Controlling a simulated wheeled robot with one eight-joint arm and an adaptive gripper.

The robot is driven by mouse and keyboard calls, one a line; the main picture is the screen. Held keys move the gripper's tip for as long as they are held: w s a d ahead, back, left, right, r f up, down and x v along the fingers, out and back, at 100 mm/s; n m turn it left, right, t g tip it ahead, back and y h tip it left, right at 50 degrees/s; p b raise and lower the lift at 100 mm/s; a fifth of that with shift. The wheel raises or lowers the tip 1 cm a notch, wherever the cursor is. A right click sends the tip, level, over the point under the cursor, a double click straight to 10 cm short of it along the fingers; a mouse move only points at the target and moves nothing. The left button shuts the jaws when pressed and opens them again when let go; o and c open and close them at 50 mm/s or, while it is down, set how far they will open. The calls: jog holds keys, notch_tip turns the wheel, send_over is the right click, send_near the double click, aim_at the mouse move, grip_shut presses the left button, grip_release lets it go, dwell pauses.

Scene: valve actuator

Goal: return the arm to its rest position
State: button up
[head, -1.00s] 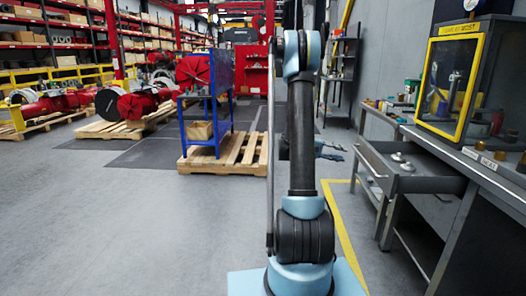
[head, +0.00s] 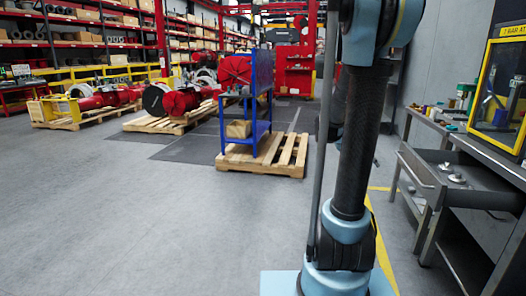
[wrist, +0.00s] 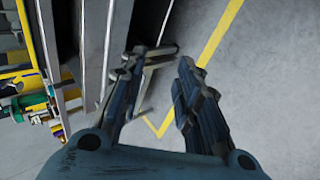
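My arm (head: 362,140) stands upright in the right half of the head view, with black links and light blue joints. Its upper end runs out of the top of the picture. My gripper (wrist: 162,58) shows in the wrist view with its two dark fingers apart and nothing between them. It hangs over grey floor beside the workbench. In the head view the gripper cannot be made out behind the arm.
The grey workbench (head: 470,150) with an open drawer (head: 428,172) and a yellow-framed cabinet (head: 498,90) stands at right. A blue stand (head: 246,128) on a wooden pallet (head: 230,157) is ahead. Red valve actuators (head: 190,102) lie on pallets farther left. The floor (head: 130,220) at front left is clear.

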jog(key=s+a+f+t+y, duration=0.1)
jog(key=s+a+f+y, duration=0.3)
jog(key=s+a, duration=0.6)
jog(key=s+a+f+n+t+y, duration=0.1)
jog(key=s+a+f+y, duration=0.3)
jog(key=s+a, duration=0.7)
jog(key=shift+a+f+y, duration=0.35)
jog(key=shift+a+y, duration=0.05)
jog(key=shift+y, duration=0.3)
